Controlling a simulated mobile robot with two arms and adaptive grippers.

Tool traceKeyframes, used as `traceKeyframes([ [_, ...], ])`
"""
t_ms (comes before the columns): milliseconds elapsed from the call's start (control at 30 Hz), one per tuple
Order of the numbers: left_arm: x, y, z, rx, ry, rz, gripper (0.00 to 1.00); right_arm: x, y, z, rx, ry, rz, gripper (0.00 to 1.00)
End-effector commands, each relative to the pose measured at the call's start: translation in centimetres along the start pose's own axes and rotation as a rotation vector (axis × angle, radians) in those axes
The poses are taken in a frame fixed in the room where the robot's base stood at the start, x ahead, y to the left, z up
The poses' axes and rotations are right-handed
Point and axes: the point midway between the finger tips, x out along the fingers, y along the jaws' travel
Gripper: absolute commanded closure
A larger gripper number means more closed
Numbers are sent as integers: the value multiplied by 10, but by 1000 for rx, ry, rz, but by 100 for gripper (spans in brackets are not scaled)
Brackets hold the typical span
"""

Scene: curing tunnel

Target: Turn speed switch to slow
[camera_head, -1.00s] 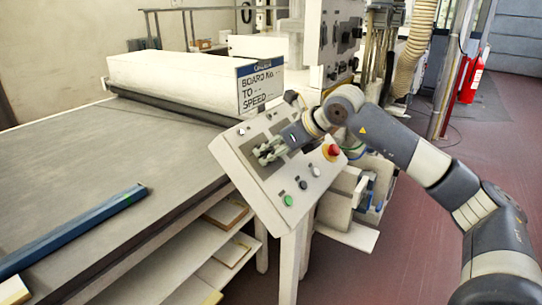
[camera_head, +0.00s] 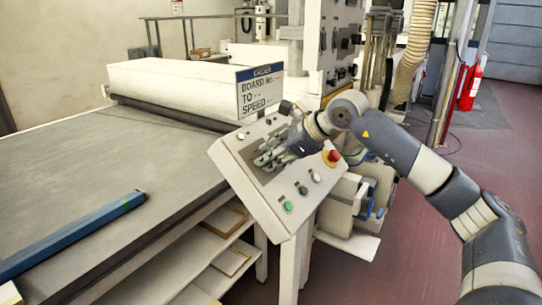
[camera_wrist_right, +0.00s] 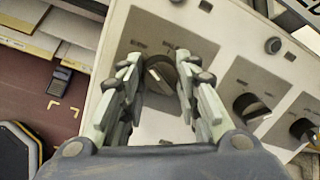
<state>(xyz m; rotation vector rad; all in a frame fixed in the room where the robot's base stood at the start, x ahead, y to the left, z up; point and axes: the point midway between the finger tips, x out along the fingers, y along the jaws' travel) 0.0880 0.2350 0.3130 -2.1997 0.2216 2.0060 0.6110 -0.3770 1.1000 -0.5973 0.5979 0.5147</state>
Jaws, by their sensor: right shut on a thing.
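The sloped control panel (camera_head: 250,150) stands at the right end of the conveyor table. My right gripper (camera_head: 262,160) is over its upper middle, coming in from the right. In the right wrist view, a dark round rotary switch (camera_wrist_right: 162,74) with a light grip bar sits between the two fingers of my right gripper (camera_wrist_right: 157,75). The fingers are closed in around this knob. Small labels above it are too blurred to read surely. The knob is mostly hidden by the gripper in the head view. My left gripper is not in view.
Two more dark knobs (camera_wrist_right: 250,107) sit to the right on the panel in the wrist view. A green button (camera_head: 288,206) is lower down. A sign (camera_head: 260,90) stands behind the panel.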

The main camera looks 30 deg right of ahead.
Motion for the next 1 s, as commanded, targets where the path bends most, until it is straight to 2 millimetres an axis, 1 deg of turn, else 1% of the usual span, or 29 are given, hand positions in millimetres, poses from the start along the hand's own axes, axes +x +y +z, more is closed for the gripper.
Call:
traceKeyframes([
  [300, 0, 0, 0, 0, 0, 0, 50, 2, 2, -2, 0, 5, 6, 94],
  [333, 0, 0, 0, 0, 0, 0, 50, 2, 2, -2, 0, 5, 6, 63],
  [400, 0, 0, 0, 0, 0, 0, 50, 2, 2, -2, 0, 4, 5, 49],
  [767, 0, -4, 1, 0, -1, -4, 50, -2, 0, 0, 0, 1, 0, 49],
  [867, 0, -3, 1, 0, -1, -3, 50, -11, -1, -1, 0, 3, -2, 49],
  [1000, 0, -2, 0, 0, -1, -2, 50, -36, -1, -1, -1, 4, -3, 49],
])
